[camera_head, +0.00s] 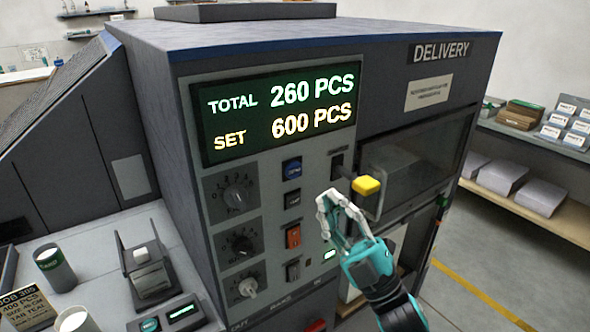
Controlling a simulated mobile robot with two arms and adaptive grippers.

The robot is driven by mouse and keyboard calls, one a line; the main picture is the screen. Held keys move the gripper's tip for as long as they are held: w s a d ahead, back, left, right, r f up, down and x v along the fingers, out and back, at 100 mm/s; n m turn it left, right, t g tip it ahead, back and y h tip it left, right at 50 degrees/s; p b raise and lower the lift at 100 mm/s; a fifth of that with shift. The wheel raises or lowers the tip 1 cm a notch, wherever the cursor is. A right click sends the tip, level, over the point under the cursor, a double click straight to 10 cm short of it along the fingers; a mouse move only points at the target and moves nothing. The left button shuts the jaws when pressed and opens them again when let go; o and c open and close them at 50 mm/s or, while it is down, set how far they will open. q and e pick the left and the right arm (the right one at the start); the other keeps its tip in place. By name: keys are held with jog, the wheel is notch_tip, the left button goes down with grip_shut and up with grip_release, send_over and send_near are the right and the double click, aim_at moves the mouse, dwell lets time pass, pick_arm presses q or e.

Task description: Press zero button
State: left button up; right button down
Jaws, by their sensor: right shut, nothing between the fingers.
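The machine's control panel (262,200) faces me below a screen (274,112) reading TOTAL 260 PCS and SET 600 PCS. At the bottom left, a small unit with a green display (185,312) has a teal round button (150,325). I cannot tell which is the zero button. My right gripper (326,200) is shut and empty in front of the panel's right side. My left gripper is not in view.
Three knobs (238,195) line the panel's left side. White-topped cylinders (55,268) and a small stand (145,262) occupy the lower left counter. Shelves (540,205) stand at right.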

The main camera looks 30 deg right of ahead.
jog(key=w, duration=0.7)
jog(key=shift+w+a, duration=0.2)
jog(key=shift+a, duration=0.15)
jog(key=shift+w, duration=0.1)
dwell(1.0)
jog(key=shift+w, duration=0.35)
jog(key=shift+w, duration=0.45)
dwell(0.6)
dwell(0.4)
jog(key=shift+s, duration=0.9)
jog(key=shift+s+d, duration=0.15)
jog(key=shift+s, duration=1.1)
jog(key=shift+s+d, duration=0.1)
jog(key=shift+s, duration=1.15)
